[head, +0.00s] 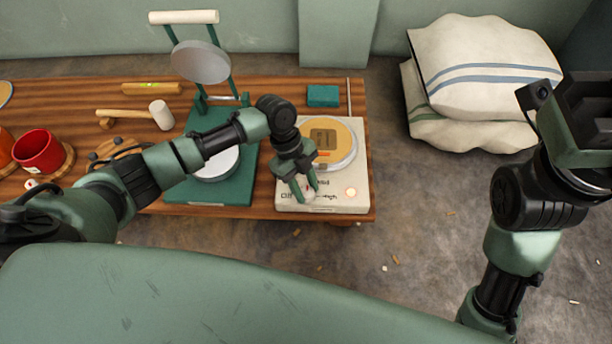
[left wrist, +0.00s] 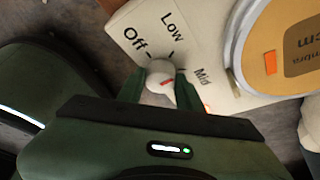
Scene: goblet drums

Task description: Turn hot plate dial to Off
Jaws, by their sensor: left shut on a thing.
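The cream hot plate (head: 335,204) sits at the right end of the wooden bench, with a round gold-topped item (head: 342,133) on its heating disc. Its front panel bears the labels Off, Low and Mid, clear in the left wrist view, and a lit lamp (head: 350,192). My left gripper (head: 305,194) is shut on the white dial (left wrist: 159,70), one finger on each side. A red mark shows on the dial, partly hidden, so its exact setting is unclear. My right gripper (head: 588,112) is at the right edge, away from the bench, its fingertips not clear.
A green press (head: 177,188) with a round plate stands left of the hot plate. A teal block (head: 323,96) lies behind it. A mallet (head: 161,115) and red cup (head: 38,152) are further left. Stacked sacks (head: 482,75) lie on the floor at right.

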